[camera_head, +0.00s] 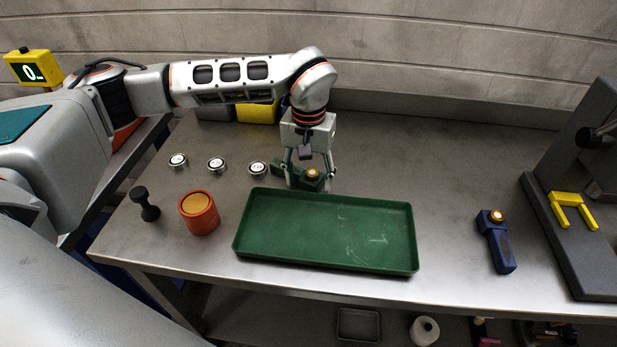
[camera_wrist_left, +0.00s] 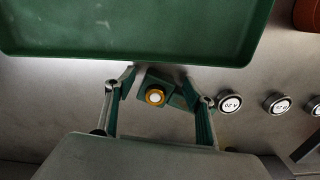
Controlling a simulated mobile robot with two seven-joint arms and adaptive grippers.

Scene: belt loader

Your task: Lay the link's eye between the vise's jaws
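A green link (camera_head: 311,184) with a brass-coloured eye (camera_head: 313,173) lies on the bench just behind the green tray. My left gripper (camera_head: 309,181) is low over it, pointing down, fingers spread with the link between them. In the left wrist view the brass eye (camera_wrist_left: 155,96) shows between the two fingertips (camera_wrist_left: 158,82), and the fingers look open, not clamped. A blue link (camera_head: 500,252) with a similar brass eye lies at the right. A grey stand (camera_head: 571,245) with a yellow U-shaped piece (camera_head: 571,211) stands at far right; I cannot tell whether it is the vise. My right gripper is not in view.
The green tray (camera_head: 262,228) is empty, close in front of the gripper. Several round labelled discs (camera_head: 217,165), an orange cup (camera_head: 199,215) and a black knob-shaped piece (camera_head: 145,205) stand left. Bench between tray and blue link is clear.

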